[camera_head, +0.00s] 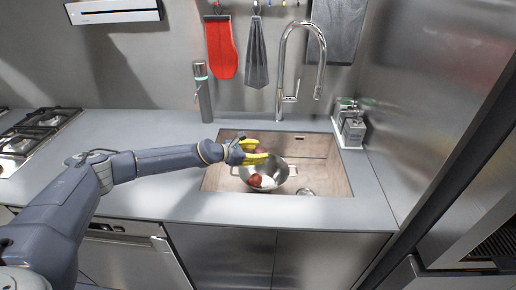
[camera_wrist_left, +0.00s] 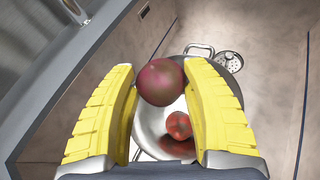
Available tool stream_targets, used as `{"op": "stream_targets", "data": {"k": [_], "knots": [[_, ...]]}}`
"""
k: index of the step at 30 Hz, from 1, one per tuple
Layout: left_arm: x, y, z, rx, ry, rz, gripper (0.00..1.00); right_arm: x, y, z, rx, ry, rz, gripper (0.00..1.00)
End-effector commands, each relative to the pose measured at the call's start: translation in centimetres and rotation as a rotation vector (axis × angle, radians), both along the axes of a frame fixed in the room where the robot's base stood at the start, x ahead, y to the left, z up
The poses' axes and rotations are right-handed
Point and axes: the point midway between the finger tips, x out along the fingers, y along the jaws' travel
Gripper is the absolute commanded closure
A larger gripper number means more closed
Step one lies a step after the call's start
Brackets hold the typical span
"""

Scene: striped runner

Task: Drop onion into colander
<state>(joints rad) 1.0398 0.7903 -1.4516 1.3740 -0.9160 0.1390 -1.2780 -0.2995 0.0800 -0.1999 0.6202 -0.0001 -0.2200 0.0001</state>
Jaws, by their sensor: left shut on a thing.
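A round reddish-purple onion (camera_wrist_left: 161,82) sits between the yellow fingers of my left gripper (camera_wrist_left: 160,85) in the left wrist view. My left gripper (camera_head: 258,151) is shut on it and holds it over the colander in the head view. The onion (camera_head: 262,149) shows there partly between the fingers. The metal colander (camera_head: 284,183) stands in the sink, and its bowl also shows below the onion in the wrist view (camera_wrist_left: 149,121). A red round item (camera_wrist_left: 179,125) lies inside the colander. My right gripper is not in view.
The colander stands in a brownish sink (camera_head: 333,178) with a tall curved faucet (camera_head: 284,65) behind. A round drain strainer (camera_wrist_left: 229,61) lies beside the colander. A grey bottle (camera_head: 204,95) stands behind the sink. The grey counter (camera_head: 150,205) is clear in front.

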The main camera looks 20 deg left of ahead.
Motion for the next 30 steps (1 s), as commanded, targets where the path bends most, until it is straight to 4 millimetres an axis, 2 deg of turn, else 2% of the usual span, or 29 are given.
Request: {"op": "stream_targets", "data": {"k": [4, 12, 25, 26, 30], "knots": [[0.0, -0.1, -1.5, -0.001, 0.001, 0.001, 0.84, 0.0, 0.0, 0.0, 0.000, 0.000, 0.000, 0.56], [0.0, 0.0, -3.2, -0.001, 0.000, 0.001, 0.84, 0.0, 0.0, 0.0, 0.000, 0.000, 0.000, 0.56], [0.1, 0.0, -3.6, -0.001, -0.001, 0.000, 0.84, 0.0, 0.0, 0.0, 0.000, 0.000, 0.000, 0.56], [0.1, 0.0, -3.6, -0.001, -0.002, 0.001, 0.49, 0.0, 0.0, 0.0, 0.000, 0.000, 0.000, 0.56], [0.1, 0.0, -3.6, -0.001, -0.002, 0.001, 0.33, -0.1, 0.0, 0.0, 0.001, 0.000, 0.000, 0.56]]}}
